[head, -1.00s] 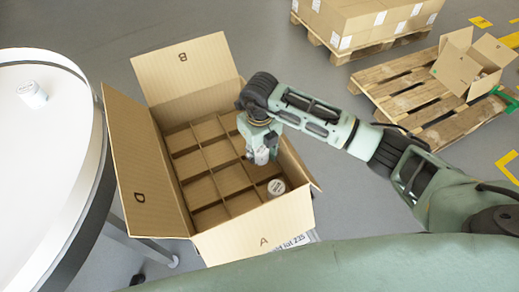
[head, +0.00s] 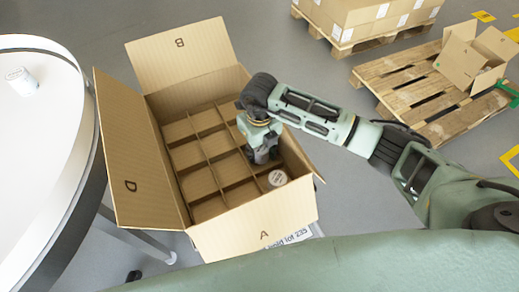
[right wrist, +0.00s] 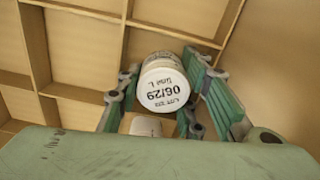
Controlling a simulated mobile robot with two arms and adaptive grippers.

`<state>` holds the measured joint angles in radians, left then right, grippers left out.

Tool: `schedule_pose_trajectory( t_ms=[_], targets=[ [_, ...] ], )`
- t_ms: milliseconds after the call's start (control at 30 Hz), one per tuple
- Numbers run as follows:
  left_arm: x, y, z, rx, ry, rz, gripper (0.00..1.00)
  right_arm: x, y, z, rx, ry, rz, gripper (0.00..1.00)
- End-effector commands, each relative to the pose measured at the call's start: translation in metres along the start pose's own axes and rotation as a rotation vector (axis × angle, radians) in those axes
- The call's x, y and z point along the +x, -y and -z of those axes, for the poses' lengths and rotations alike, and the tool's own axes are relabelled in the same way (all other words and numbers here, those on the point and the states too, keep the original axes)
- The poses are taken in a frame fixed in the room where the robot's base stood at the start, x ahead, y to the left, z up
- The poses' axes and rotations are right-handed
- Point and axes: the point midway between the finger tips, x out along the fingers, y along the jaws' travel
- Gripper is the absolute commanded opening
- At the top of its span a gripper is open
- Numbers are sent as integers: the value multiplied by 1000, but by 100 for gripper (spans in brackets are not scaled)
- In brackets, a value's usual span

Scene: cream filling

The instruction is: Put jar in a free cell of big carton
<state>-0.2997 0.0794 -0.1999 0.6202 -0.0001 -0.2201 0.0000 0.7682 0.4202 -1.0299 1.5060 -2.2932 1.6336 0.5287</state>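The big carton (head: 255,217) stands open with its flaps out and a grid of cells inside. One white-lidded jar (head: 277,178) stands in a cell at its near right corner. My right gripper (head: 263,155) reaches down into the carton just beyond that jar. In the right wrist view, its fingers (right wrist: 162,82) close on both sides of a jar (right wrist: 163,85) with "06/29" on its lid. This held jar is hidden in the head view. Another white lid (right wrist: 145,126) shows partly below it. My left gripper is out of view.
A round white table (head: 40,150) at the left holds another white jar (head: 22,80). Several other carton cells look empty. The carton dividers (head: 205,150) stand close around the gripper. Pallets (head: 425,95) with boxes stand at the back right.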

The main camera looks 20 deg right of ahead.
Motion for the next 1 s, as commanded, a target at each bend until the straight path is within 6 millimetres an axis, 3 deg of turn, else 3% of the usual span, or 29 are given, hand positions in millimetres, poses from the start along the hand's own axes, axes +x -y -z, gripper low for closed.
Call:
schedule_pose_trajectory(
  t_ms=[267, 633, 767, 1000],
  targets=[
    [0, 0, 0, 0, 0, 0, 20, 0, 0, 0, 0, 0, 0, 56],
    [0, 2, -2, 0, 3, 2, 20, -5, 0, 0, 0, 1, 1, 56],
    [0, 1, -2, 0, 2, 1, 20, -24, 1, -2, 0, 4, 1, 56],
    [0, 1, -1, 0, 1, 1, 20, -76, 1, -2, 0, 5, 1, 56]
  ],
)
